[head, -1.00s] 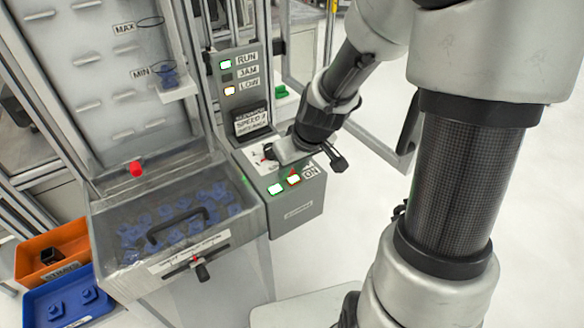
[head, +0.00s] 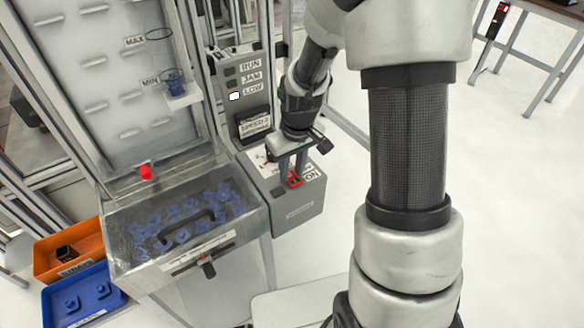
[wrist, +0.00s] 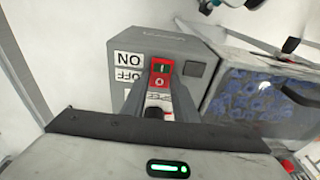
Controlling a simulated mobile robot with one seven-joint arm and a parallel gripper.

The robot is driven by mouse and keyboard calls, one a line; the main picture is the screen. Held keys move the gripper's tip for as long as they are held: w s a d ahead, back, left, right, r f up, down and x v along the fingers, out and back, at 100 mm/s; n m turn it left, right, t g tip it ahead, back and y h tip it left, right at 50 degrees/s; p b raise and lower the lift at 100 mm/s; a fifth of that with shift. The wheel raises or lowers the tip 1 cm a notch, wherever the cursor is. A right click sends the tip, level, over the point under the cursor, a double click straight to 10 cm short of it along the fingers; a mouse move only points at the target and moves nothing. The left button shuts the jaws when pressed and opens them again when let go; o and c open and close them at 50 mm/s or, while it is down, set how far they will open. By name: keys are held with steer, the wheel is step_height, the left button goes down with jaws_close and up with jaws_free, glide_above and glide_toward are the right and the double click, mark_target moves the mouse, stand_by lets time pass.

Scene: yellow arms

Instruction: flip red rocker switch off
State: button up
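The red rocker switch (head: 295,180) sits on the sloped top of the grey control box (head: 301,211), beside the ON label. In the wrist view the switch (wrist: 161,73) shows a green-marked I end away from my gripper and an O end nearer it. Its exact tilt is hard to read. No light shows in it. My gripper (head: 289,176) points down at the switch. Its two fingers (wrist: 160,88) are apart with nothing between them, tips close to the O end. I cannot tell whether they touch it.
On the panel the LOW lamp (head: 234,96) is lit; the RUN lamp (head: 230,71) is dark. A dark square button (wrist: 194,69) sits beside the switch. A clear-lidded bin (head: 185,225) of blue parts stands left. Orange (head: 85,245) and blue (head: 100,290) trays lie lower left.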

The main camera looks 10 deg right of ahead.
mark_target(297, 183)
steer(key=o, duration=0.4)
steer(key=shift+o, duration=0.2)
steer(key=shift+r, duration=0.1)
step_height(297, 183, up, 17)
steer(key=s+p, duration=0.1)
steer(key=s, duration=0.1)
steer(key=shift+s+d, duration=0.15)
steer(key=shift+d, duration=0.2)
steer(key=shift+r, duration=0.15)
steer(key=s+r+m+t+p, duration=0.3)
steer(key=s+r, duration=0.9)
steer(key=s, duration=0.4)
steer(key=shift+s+a+m+t, duration=0.3)
steer(key=shift+s+t, duration=0.1)
steer(key=shift+t, duration=0.1)
